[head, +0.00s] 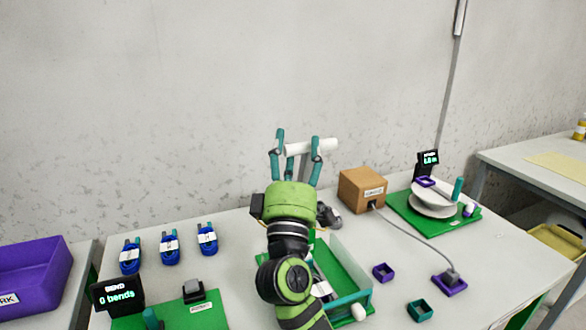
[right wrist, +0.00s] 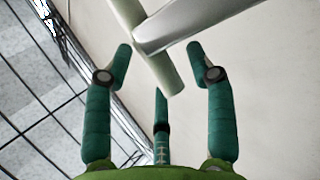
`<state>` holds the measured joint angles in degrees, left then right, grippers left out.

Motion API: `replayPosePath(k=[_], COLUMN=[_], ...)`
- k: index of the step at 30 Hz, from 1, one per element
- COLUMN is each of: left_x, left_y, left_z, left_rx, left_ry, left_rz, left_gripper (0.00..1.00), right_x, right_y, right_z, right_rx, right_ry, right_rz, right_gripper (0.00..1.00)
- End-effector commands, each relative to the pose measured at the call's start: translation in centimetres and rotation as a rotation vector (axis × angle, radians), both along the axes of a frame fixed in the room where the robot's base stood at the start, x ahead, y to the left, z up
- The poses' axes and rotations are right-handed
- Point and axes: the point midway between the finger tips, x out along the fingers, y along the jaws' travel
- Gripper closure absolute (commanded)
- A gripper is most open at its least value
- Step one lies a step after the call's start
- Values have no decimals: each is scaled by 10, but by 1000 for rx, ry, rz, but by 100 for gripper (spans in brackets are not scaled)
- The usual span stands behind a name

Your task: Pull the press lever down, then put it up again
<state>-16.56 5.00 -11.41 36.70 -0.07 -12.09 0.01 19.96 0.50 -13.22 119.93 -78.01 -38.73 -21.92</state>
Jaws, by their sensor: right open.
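The press lever shows as a white crossbar handle (head: 322,145) standing high above the table in the head view. In the right wrist view the pale handle (right wrist: 165,76) and a silver lever arm (right wrist: 200,22) cross in front of the fingers. My right gripper (head: 296,142) points up at the handle. Its teal fingers (right wrist: 160,62) are spread apart, with the handle just beyond or between the tips; I cannot tell whether they touch. The press body is mostly hidden behind my right arm. My left gripper is not in view.
A cardboard box (head: 363,190) and a green mat with a white dish stack (head: 432,203) stand to the right. A clear-walled tray (head: 358,298) is close by my arm. Blue cable bundles (head: 169,247), a bend display (head: 117,294) and a purple bin (head: 35,280) are at left.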

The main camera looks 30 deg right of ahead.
Motion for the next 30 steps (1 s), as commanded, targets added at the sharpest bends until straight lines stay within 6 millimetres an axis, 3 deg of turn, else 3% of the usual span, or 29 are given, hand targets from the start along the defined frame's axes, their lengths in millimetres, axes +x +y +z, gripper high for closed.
replayPosePath(k=[15,21,29,30], left_x=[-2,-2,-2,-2], left_y=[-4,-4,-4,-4], left_z=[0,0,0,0], left_rx=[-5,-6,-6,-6], left_ry=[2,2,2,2], left_rz=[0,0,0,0], left_gripper=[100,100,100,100], right_x=[-69,-82,-83,-83], right_y=[41,49,49,49], right_z=[-55,-64,-65,-65], right_rx=[1,2,2,2], right_ry=[5,2,1,1], right_rz=[2,1,2,2], right_gripper=[44,44,44,48])
